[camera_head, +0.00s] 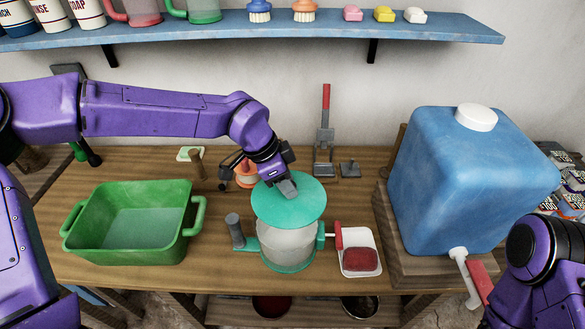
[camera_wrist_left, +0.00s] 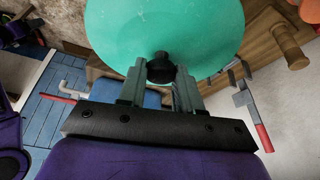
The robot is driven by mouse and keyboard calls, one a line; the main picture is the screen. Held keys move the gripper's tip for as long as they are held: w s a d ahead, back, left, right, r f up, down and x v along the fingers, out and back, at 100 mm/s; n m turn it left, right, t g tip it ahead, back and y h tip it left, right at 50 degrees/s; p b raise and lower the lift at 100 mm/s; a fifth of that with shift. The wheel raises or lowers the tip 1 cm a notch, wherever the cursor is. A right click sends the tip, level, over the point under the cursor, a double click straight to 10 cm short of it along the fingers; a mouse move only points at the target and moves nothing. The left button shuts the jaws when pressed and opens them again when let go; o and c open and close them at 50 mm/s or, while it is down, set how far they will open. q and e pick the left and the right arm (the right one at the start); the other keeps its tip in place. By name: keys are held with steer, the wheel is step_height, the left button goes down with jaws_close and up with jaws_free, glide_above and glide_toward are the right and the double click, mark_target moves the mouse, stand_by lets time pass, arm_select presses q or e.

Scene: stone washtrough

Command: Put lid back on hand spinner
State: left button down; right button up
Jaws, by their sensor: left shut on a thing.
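The hand spinner (camera_head: 288,246) stands on the wooden bench, with a clear drum, a teal base and a grey-handled crank on its left. The round teal lid (camera_head: 300,207) is over its top; it also shows in the left wrist view (camera_wrist_left: 165,25). My left gripper (camera_head: 287,187) is shut on the lid's dark knob (camera_wrist_left: 160,68), with the fingers (camera_wrist_left: 160,82) on both sides of it. The lid looks about level. I cannot tell whether it touches the drum's rim, which it hides. My right arm is at the lower right; its gripper is out of view.
A green basin (camera_head: 130,252) stands left of the spinner. A white dish (camera_head: 375,241) with a red block is close on its right. A blue water tank (camera_head: 470,175) with a tap is farther right. A blue shelf (camera_head: 330,25) runs above the bench.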

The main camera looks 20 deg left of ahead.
mark_target(282, 202)
arm_select(q)
steer(key=shift+s+f, duration=0.2)
steer(key=shift+s, duration=0.15)
steer(key=s+b, duration=0.1)
steer(key=s+f, duration=0.1)
steer(key=shift+s+f+b, duration=0.25)
steer(key=shift+s+b, duration=0.1)
steer(key=shift+b, duration=0.05)
steer(key=f, duration=0.1)
steer(key=w+f+b, duration=0.1)
steer(key=f, duration=0.1)
steer(key=w+f+b, duration=0.1)
steer(key=shift+w+f, duration=0.15)
steer(key=shift+s+r, duration=0.35)
steer(key=shift+s, duration=0.15)
steer(key=shift+w+f, duration=0.15)
steer(key=shift+w, duration=0.1)
steer(key=shift+s+r+b, duration=0.25)
steer(key=shift+b, duration=0.1)
arm_select(e)
steer(key=f, duration=0.1)
steer(key=s+f, duration=0.1)
steer(key=f, duration=0.1)
steer(key=s+f, duration=0.1)
steer(key=shift+f, duration=0.15)
arm_select(q)
steer(key=shift+w+f, duration=0.1)
steer(key=shift+f, duration=0.05)
arm_select(e)
steer(key=shift+f, duration=0.25)
